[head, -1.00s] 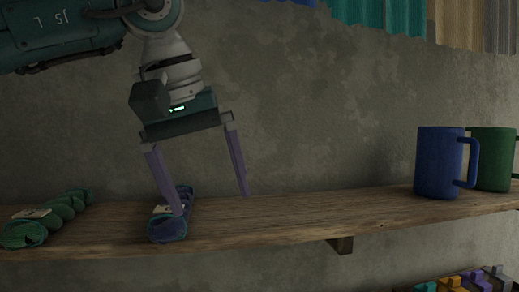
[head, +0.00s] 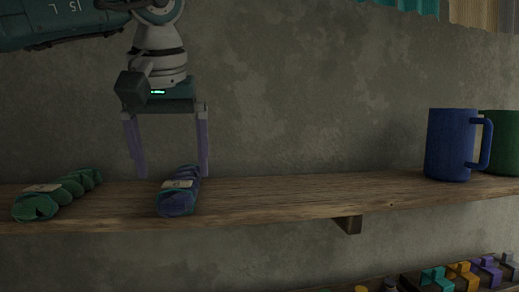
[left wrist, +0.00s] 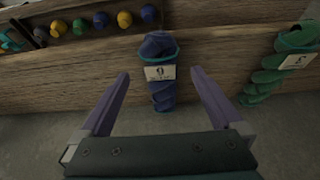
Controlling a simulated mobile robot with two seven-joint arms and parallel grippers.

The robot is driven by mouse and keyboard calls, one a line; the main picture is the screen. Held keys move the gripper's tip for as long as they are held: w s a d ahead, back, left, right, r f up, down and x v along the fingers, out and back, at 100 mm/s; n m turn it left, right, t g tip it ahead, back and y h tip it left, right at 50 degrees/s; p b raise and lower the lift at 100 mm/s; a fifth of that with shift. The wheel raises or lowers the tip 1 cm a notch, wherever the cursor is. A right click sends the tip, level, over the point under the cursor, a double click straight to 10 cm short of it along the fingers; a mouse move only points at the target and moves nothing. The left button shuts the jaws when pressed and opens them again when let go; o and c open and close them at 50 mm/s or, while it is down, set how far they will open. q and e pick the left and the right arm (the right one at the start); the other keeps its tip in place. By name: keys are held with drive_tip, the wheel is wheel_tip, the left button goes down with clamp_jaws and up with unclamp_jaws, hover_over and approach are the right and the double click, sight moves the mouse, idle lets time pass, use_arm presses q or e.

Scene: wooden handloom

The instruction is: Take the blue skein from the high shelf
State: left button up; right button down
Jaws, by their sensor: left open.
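The blue skein (head: 179,196) lies on the wooden shelf (head: 265,203), with a pale label around it. In the left wrist view the blue skein (left wrist: 160,75) shows between and beyond the fingertips, its label facing the camera. My left gripper (head: 172,174) is open and empty, fingers pointing down, above and behind the skein's near end. In the left wrist view the fingers (left wrist: 160,75) stand to either side of the skein, apart from it. The right gripper is not in view.
A green skein (head: 58,195) lies to the left on the same shelf. A blue mug (head: 450,146) and a green mug (head: 503,140) stand at the right. The shelf between skein and mugs is clear. Several coloured items lie on a lower shelf.

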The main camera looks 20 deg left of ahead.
sight(176, 185)
use_arm(q)
drive_tip(key=b+x, duration=0.2)
drive_tip(key=x, duration=0.3)
drive_tip(key=shift+w+f, duration=0.1)
drive_tip(key=shift+f, duration=0.1)
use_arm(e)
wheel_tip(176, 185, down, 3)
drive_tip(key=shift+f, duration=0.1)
use_arm(q)
drive_tip(key=shift+c, duration=0.2)
